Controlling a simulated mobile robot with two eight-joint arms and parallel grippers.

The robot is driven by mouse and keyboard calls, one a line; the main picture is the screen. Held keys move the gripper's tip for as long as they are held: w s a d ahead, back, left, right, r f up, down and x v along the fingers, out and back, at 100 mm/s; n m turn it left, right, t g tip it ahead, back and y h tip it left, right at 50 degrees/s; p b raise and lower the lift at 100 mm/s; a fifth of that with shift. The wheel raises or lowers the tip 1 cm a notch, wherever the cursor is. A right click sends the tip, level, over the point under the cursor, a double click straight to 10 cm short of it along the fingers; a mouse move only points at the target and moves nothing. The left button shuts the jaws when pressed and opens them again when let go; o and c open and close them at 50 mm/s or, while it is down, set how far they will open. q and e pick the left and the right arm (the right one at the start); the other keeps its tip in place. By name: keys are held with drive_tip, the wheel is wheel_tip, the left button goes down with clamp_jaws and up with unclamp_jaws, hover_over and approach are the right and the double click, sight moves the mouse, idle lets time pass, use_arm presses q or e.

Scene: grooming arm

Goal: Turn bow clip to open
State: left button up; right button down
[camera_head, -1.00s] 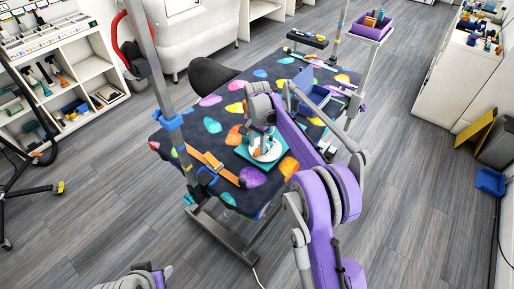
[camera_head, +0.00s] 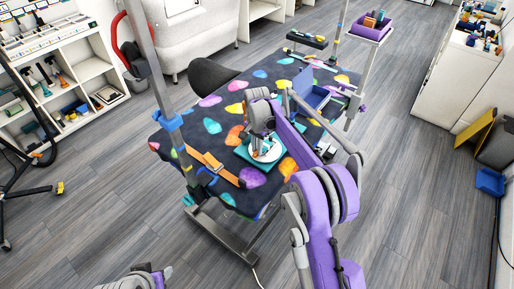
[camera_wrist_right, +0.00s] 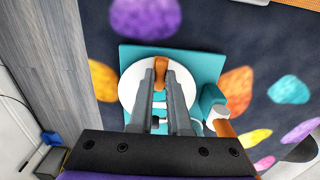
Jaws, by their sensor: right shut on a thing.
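A white round disc (camera_wrist_right: 131,91) lies on a teal square plate (camera_wrist_right: 205,66) on the grooming table. An orange piece (camera_wrist_right: 160,72), which looks like the bow clip's lever, stands over the disc in the right wrist view. My right gripper (camera_wrist_right: 160,68) is shut on this orange piece, with a finger on each side. In the head view the gripper (camera_head: 262,143) points down over the disc (camera_head: 267,154) and partly hides it and the clip. A teal block with an orange part (camera_wrist_right: 214,103) is at the plate's right edge. My left gripper is not in view.
The table has a dark mat (camera_head: 215,145) with coloured spots. A blue open box (camera_head: 312,97) stands beyond my right arm. An orange strap (camera_head: 215,168) lies near the left post (camera_head: 172,122). A purple tray (camera_head: 371,27) sits at the far right post.

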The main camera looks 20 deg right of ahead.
drive_tip(key=shift+n, duration=0.4)
drive_tip(key=n, duration=0.3)
drive_tip(key=shift+w+a+n, duration=0.1)
drive_tip(key=shift+a+n, duration=0.05)
drive_tip(key=shift+n, duration=0.25)
drive_tip(key=n, duration=0.4)
drive_tip(key=shift+a, duration=0.1)
drive_tip(key=n, duration=0.5)
drive_tip(key=shift+a, duration=0.15)
drive_tip(key=n, duration=0.4)
drive_tip(key=shift+a, duration=0.1)
drive_tip(key=shift+n, duration=0.3)
drive_tip(key=c, duration=0.9)
unclamp_jaws()
drive_tip(key=shift+o, duration=0.2)
